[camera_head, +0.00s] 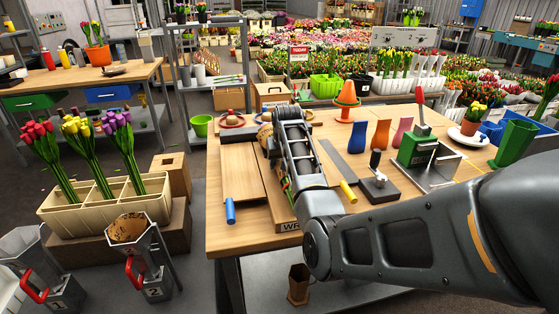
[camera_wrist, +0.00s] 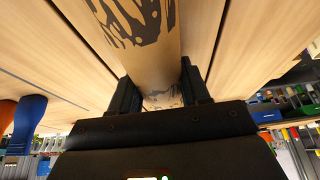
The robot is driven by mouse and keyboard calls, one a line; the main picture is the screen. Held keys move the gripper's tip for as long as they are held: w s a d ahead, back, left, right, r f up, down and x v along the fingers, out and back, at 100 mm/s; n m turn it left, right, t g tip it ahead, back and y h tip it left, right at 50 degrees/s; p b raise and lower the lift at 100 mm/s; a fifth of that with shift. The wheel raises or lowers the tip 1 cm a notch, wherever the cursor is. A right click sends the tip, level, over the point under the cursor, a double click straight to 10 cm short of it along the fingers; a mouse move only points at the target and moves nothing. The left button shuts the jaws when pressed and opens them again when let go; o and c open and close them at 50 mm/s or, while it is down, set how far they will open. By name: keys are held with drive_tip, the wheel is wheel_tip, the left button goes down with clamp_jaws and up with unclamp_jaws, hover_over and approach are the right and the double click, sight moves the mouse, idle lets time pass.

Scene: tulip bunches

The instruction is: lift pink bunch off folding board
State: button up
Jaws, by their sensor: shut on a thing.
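My gripper (camera_wrist: 160,88) is shut on a roll of brown paper with black print (camera_wrist: 140,25), the wrapped bunch, with one dark finger on each side. No blossoms show in the wrist view, so its pink colour cannot be seen. The folding board (camera_head: 241,172) is pale wood with a raised flap and a label starting "WR" at its front edge; its planks also show in the wrist view (camera_wrist: 235,40). In the head view my arm covers most of the bunch; a bit of brown paper (camera_head: 265,134) shows at the far end. I cannot tell whether the bunch touches the board.
A blue roll (camera_head: 230,211) and a yellow roll (camera_head: 348,191) lie near the board. Coloured vases (camera_head: 379,135) and a grey-green press (camera_head: 418,150) stand to the right. A cream crate (camera_head: 106,205) with tulip bunches stands left of the table.

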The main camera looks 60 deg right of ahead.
drive_tip(key=shift+r, duration=0.1)
drive_tip(key=shift+r, duration=0.4)
drive_tip(key=r, duration=0.2)
drive_tip(key=s+r, duration=0.1)
drive_tip(key=shift+d+r+b, duration=0.3)
drive_tip(key=shift+r+b, duration=0.1)
drive_tip(key=s+d+r, duration=0.3)
drive_tip(key=s+r, duration=0.3)
drive_tip(key=s, duration=0.4)
drive_tip(key=shift+d+r+b, duration=0.15)
drive_tip(key=shift+b, duration=0.25)
